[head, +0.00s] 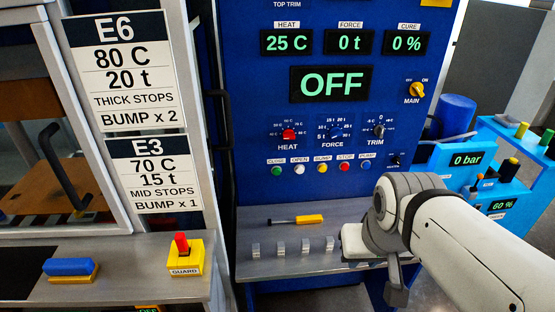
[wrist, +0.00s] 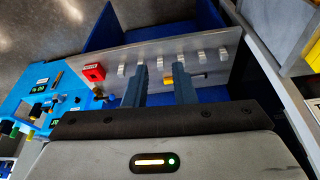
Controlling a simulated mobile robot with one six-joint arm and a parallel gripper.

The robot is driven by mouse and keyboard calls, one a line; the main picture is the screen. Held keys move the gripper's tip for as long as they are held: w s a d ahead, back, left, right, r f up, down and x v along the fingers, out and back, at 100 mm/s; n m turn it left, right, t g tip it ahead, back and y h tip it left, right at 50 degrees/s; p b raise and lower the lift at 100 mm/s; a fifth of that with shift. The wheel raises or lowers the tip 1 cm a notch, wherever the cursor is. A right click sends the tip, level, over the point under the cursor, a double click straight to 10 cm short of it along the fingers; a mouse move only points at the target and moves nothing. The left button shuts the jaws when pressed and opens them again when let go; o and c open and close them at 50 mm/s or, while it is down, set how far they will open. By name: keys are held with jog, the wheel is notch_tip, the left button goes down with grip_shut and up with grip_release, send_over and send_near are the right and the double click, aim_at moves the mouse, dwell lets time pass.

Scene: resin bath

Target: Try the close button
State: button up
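The green close button (head: 276,171) is at the left end of a row of small coloured buttons on the blue press panel (head: 262,120), under a small label that reads CLOSE. In the head view my wrist hides the fingers. The button is not seen in the wrist view.
The large display (head: 331,83) reads OFF; the small ones read 25 C, 0 t and 0 %. A yellow main switch (head: 416,90) is at right. A yellow-handled tool (head: 308,219) and several small grey blocks lie on the shelf (head: 275,268). A red-topped guard box (head: 185,258) stands left.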

grip_shut()
dwell(1.3)
